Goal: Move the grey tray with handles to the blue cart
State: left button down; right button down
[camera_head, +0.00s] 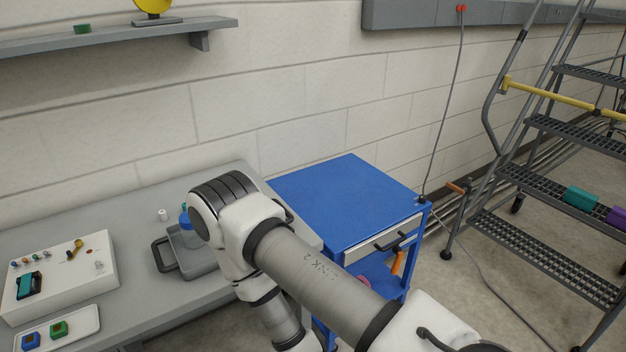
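The grey tray (200,262) with a dark handle (160,254) on its left side sits on the grey bench. A blue bottle-like item (185,219) shows at its back edge; I cannot tell whether it is in the tray or behind it. My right arm crosses in front and hides the tray's right part. The blue cart (345,192) stands just right of the bench, its top bare.
A white control box (62,275) and a small white tray (60,329) with blue and green blocks are on the bench's left. A small white cup (163,215) stands behind the grey tray. A step ladder (545,170) stands right of the cart. A shelf (120,38) is above.

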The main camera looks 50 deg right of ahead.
aim_at(348, 194)
jog(key=l+z, duration=0.2)
jog(key=z, duration=0.75)
